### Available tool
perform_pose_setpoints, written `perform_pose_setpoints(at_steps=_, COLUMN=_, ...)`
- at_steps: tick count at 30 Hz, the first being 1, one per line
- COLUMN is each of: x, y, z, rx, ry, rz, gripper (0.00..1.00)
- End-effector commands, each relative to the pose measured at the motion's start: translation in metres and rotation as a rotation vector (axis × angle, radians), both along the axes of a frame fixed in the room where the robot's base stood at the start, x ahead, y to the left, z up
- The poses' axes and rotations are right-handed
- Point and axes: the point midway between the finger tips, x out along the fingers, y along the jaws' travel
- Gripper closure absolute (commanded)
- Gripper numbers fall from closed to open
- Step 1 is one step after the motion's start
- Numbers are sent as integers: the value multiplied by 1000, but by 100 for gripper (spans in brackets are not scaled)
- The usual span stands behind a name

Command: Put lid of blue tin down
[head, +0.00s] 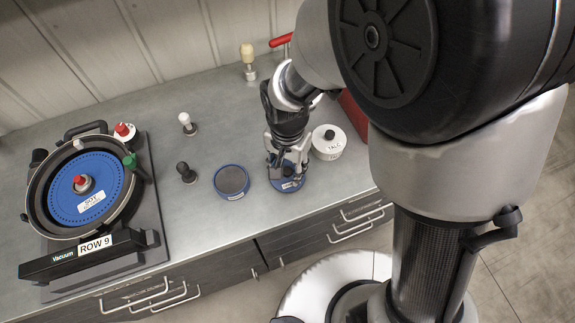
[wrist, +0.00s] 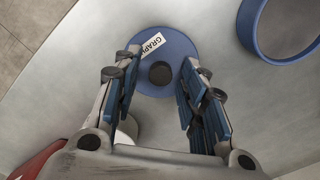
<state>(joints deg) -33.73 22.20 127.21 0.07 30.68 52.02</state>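The blue lid (wrist: 163,42) has a black knob (wrist: 160,73) and a white label reading "GRAPH". It also shows in the head view (head: 287,185), where it appears to lie flat on the grey counter. My gripper (wrist: 158,78) is over the lid, its fingers apart on either side of the knob with visible gaps. In the head view my gripper (head: 287,164) points down and partly hides the lid. The blue tin (head: 231,182) stands uncovered left of the lid, with dark grey contents; part of its rim (wrist: 249,30) shows in the wrist view.
A white talc tin (head: 329,142) with a black knob stands close right of my gripper. A black-handled tool (head: 186,172) and a white-handled one (head: 187,123) stand on the counter (head: 215,100). The seed meter (head: 90,195) is at left. A red case (head: 354,115) is behind my arm.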

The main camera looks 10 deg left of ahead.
Motion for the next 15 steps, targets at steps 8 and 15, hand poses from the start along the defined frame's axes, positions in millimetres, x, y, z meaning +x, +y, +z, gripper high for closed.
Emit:
perform_pose_setpoints(at_steps=8, x=2, y=1, z=57, rx=4, ry=-6, rz=0, gripper=61)
perform_pose_setpoints(at_steps=15, x=1, y=1, z=102, rx=3, ry=-4, rz=0, gripper=61)
